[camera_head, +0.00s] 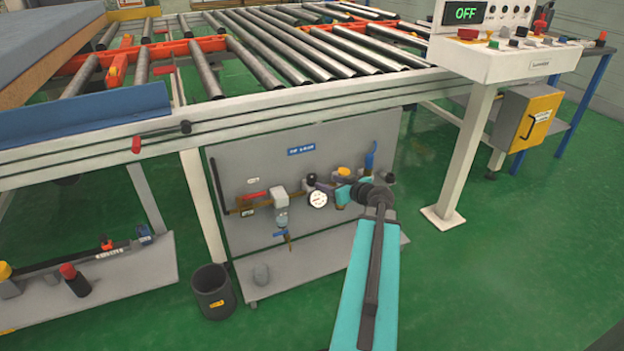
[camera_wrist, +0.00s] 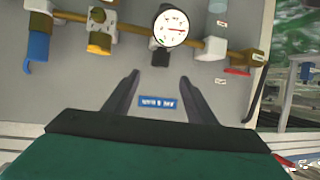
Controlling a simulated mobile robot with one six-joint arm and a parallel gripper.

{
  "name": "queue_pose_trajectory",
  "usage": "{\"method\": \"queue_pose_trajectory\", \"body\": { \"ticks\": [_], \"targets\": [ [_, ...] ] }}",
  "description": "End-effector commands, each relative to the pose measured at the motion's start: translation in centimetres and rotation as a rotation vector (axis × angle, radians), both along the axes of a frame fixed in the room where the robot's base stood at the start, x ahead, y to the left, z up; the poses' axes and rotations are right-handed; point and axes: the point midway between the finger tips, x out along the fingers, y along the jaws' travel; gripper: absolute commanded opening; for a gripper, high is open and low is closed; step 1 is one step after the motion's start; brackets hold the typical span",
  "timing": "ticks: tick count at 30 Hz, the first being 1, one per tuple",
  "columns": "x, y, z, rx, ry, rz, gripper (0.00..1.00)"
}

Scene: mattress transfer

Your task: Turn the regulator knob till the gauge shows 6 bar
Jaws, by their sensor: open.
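The round white pressure gauge (camera_head: 318,199) is on the grey panel under the roller table. In the wrist view the gauge (camera_wrist: 172,25) is at the top, with a red needle pointing right; its numbers are too small to read. The dark regulator knob (camera_head: 311,178) is just above the gauge in the head view. In the wrist view the knob (camera_wrist: 160,57) is below the dial, just beyond my fingertips. My gripper (camera_wrist: 160,78) is open and empty, with one finger on each side of the knob's line. Its fingertips are hard to make out in the head view.
A brass pipe (camera_wrist: 128,33) with valves and fittings runs along the panel (camera_head: 240,165). A blue handle (camera_head: 371,157) stands right of the knob. A blue label (camera_head: 301,149) is above it. A dark bin (camera_head: 212,291) stands on the floor. The control console (camera_head: 500,62) reads OFF.

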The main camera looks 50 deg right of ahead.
Motion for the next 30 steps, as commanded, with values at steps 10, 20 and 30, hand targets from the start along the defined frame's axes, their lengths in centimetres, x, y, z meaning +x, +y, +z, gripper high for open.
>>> {"method": "queue_pose_trajectory", "body": {
  "ticks": [10,20,30],
  "targets": [
    [3.8,-0.9,-1.8,0.001,0.001,0.001,0.51],
    [7.3,-1.7,-3.3,0.001,0.001,0.001,0.51],
    [10.4,-2.3,-4.6,0.000,0.001,0.000,0.51]
  ]
}}
